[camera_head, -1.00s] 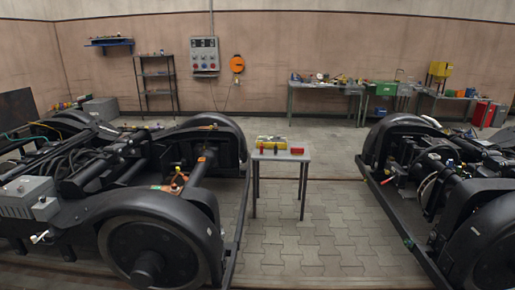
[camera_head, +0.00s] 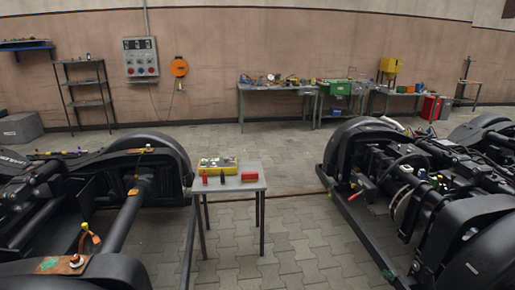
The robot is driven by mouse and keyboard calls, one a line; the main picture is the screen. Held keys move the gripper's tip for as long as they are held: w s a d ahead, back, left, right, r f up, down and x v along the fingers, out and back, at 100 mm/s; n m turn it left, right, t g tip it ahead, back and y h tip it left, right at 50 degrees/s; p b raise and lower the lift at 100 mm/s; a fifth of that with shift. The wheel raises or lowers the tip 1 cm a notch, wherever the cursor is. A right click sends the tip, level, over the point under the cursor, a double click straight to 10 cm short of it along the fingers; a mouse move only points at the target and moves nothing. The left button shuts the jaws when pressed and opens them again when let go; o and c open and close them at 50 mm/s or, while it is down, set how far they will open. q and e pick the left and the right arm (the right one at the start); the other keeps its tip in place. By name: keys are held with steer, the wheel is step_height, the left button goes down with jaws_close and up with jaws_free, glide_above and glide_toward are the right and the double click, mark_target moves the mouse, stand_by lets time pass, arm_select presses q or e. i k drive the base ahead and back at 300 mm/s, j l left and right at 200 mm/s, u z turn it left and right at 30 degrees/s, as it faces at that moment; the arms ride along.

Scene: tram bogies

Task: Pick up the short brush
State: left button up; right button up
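I cannot make out a short brush for certain in the head view. A small grey table (camera_head: 233,184) stands between the two bogies. On it lies a yellow case or tray (camera_head: 218,165) with dark contents, too small to tell apart. In front of it stand a small red item (camera_head: 205,178) and a small dark item (camera_head: 222,178). A red block-like item (camera_head: 249,176) lies at the table's right side. Neither of my grippers is in view.
A black bogie (camera_head: 110,205) fills the left and another bogie (camera_head: 415,190) the right. Paved floor (camera_head: 290,235) is free between the table and the right bogie. Workbenches (camera_head: 280,88) with tools, a shelf rack (camera_head: 85,95) and a control panel (camera_head: 141,58) stand along the back wall.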

mark_target(253, 176)
steer(key=i, duration=1.45)
steer(key=i+u, duration=0.15)
steer(key=i, duration=0.35)
steer(key=i+l+u, duration=0.1)
steer(key=i, duration=0.4)
steer(key=i+l+u, duration=0.15)
steer(key=i, duration=0.3)
